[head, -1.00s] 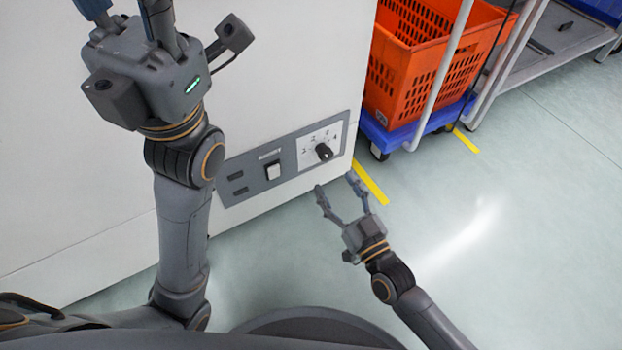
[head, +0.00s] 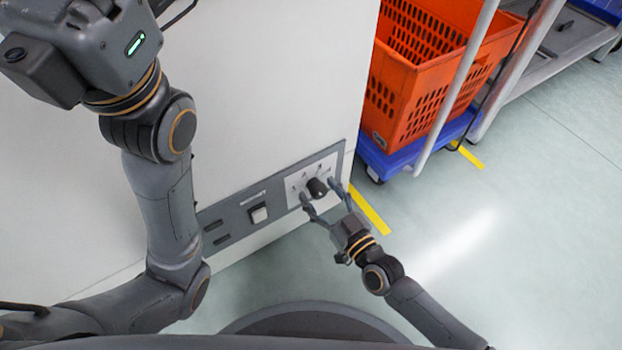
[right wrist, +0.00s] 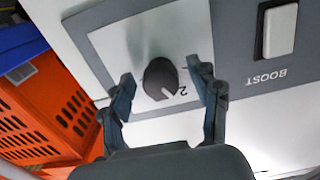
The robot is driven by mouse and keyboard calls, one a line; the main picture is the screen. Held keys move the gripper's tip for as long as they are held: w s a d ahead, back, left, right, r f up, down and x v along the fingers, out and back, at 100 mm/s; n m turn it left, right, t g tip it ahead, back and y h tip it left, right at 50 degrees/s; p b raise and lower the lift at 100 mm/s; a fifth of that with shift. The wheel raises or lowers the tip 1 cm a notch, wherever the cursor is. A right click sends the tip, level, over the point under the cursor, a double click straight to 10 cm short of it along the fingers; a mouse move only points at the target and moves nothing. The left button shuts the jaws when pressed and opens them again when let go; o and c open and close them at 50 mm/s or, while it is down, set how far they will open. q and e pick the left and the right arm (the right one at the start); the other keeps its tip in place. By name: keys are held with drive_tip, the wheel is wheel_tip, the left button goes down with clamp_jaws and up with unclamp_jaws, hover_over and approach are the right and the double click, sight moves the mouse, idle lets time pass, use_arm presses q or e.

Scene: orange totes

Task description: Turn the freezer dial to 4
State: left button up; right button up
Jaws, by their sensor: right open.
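The freezer dial is a round black knob (head: 317,187) on a white plate with numbers, at the right end of a grey control panel (head: 240,222) low on the white freezer. My right gripper (head: 319,192) is open, its fingertips on either side of the knob. In the right wrist view the knob (right wrist: 160,79) sits between the open fingers (right wrist: 160,74), with a gap showing on each side. A white pointer mark on the knob is near the number 2; other numbers are hidden or unclear. My left gripper's body (head: 80,50) is at the upper left, its fingertips out of frame.
A white BOOST switch (head: 259,214) is beside the dial plate. An orange tote (head: 405,100) on a blue dolly (head: 400,160) stands right of the freezer, near a metal cart (head: 545,50). The floor at lower right is clear.

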drive_tip(key=shift+w+a, duration=0.2)
drive_tip(key=shift+w, duration=0.1)
drive_tip(key=shift+c, duration=0.6)
drive_tip(key=c, duration=1.1)
